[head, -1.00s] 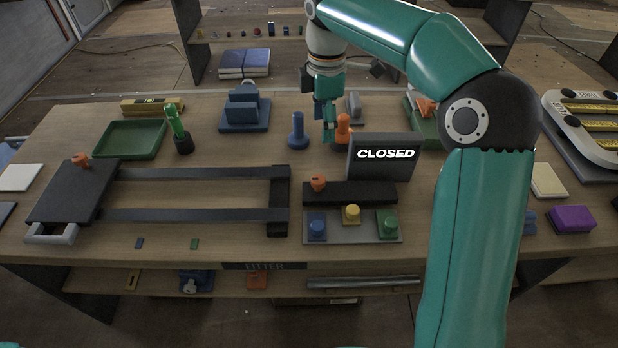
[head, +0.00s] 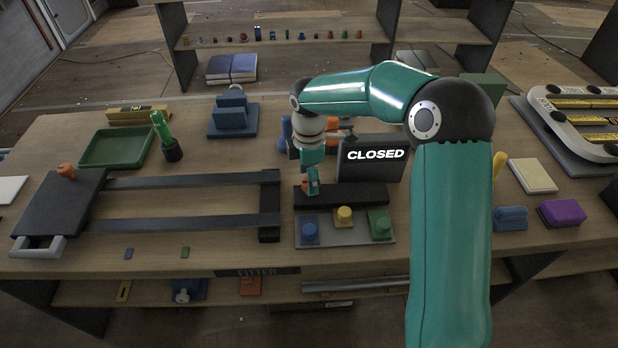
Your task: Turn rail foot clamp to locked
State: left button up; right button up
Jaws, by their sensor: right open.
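A long black block (head: 358,193) lies on the bench in front of the CLOSED sign (head: 372,156). A small orange knob (head: 305,186) sits on its left end and is mostly hidden by my right gripper. My right gripper (head: 310,188) points down at the knob, its jaws open; whether the fingers touch the knob I cannot tell. Another orange knob (head: 67,171) stands on the dark plate (head: 60,205) at the left end of the black rails (head: 180,220). No label shows which knob is the rail foot clamp. My left gripper is out of view.
A grey panel (head: 345,239) with blue, yellow and green knobs lies just in front of the black block. A green tray (head: 117,147), a green-handled tool (head: 163,133) and a blue stepped block (head: 232,112) stand further back. Bare bench lies between the rails.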

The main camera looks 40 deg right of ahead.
jog(key=shift+f, duration=0.5)
jog(key=c, duration=1.1)
jog(key=shift+c, duration=0.2)
